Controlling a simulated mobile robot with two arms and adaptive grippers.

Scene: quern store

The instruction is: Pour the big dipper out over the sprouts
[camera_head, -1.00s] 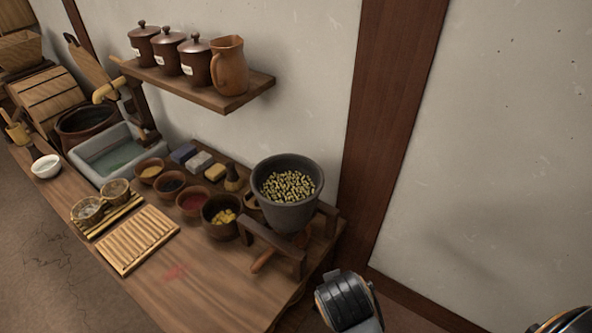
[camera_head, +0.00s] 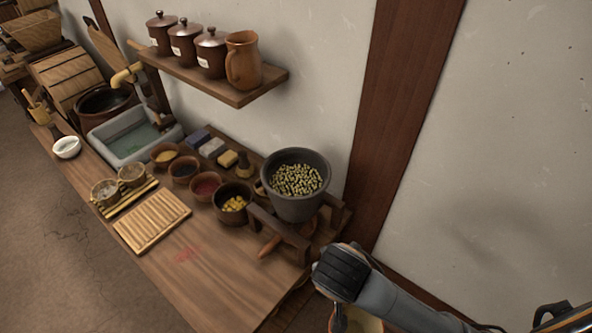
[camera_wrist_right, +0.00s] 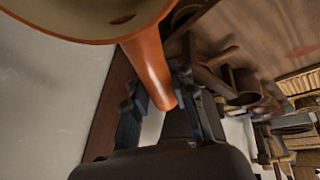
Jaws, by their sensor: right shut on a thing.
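The sprouts (camera_head: 297,180) are a yellow-green heap inside a dark grey pot (camera_head: 298,207), which stands on a wooden stand (camera_head: 278,236) at the near right end of the counter. My right gripper (camera_wrist_right: 155,98) is shut on the orange-brown handle of the big dipper (camera_wrist_right: 150,65). The dipper's wide round bowl fills the top left of the wrist view, its inside pale tan; I cannot tell what it holds. In the head view the dipper (camera_head: 366,322) is cut off by the bottom edge, below and right of the pot and apart from it. My left gripper is not in view.
Several small bowls, including one with yellow pieces (camera_head: 234,204), stand left of the pot. A slatted board (camera_head: 152,222) and a stone basin (camera_head: 130,140) lie farther left. A shelf (camera_head: 215,83) with jars and a jug is above. The counter's front is mostly clear.

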